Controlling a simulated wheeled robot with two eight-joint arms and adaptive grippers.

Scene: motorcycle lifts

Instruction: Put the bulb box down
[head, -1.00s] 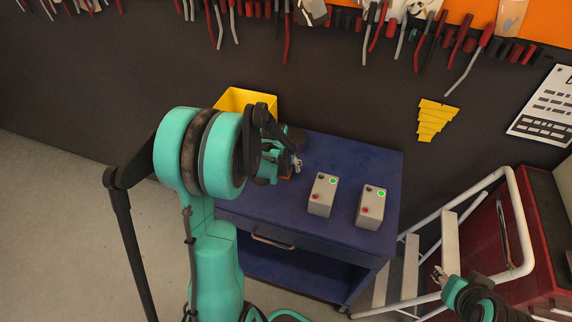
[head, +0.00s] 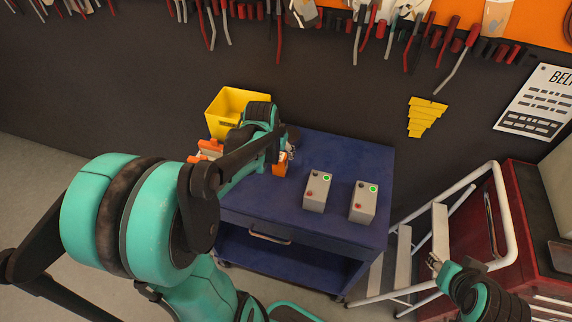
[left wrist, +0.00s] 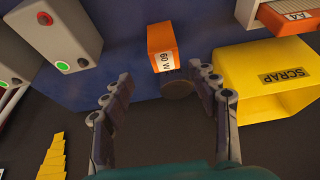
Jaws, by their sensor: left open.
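The bulb box is a small orange box with a white "60 W" label. It stands on the blue cart top in the left wrist view (left wrist: 162,46) and shows in the head view (head: 280,165), partly covered by my left arm. My left gripper (left wrist: 160,76) is open, with its two fingers spread below the box in the wrist view and nothing held between them. In the head view its fingers are mostly hidden by the arm. My right gripper (head: 435,262) is low at the right, away from the cart; its finger gap is too small to judge.
The blue cart (head: 335,150) also carries two grey button boxes (head: 317,191) (head: 364,202) with green lights. A yellow SCRAP bin (left wrist: 270,97) and another orange-and-white box (left wrist: 285,15) are close by. A white-railed step ladder (head: 440,232) stands right of the cart.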

